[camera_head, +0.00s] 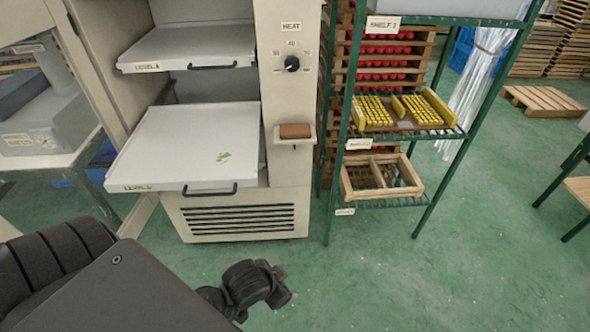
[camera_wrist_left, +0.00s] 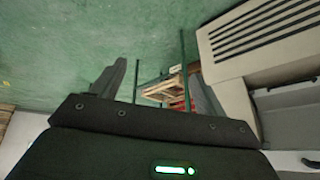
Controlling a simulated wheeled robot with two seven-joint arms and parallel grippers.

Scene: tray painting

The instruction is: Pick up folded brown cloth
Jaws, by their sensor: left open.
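The folded brown cloth (camera_head: 295,131) lies on a small beige ledge (camera_head: 293,141) on the front panel of the cabinet, below the heat knob. It is not clearly seen in the left wrist view. My left gripper (camera_head: 272,282) is open and empty, low over the green floor in front of the cabinet, well below and apart from the cloth. In the left wrist view its dark fingers (camera_wrist_left: 160,92) stand apart. My right gripper is not in view.
A white tray (camera_head: 150,150) with green paint flecks is pulled out of the cabinet (camera_head: 275,185), left of the ledge. Another tray (camera_head: 190,50) is above it. A green rack (camera_head: 337,185) with yellow blocks (camera_head: 425,110) and a wooden crate (camera_head: 350,190) stands right.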

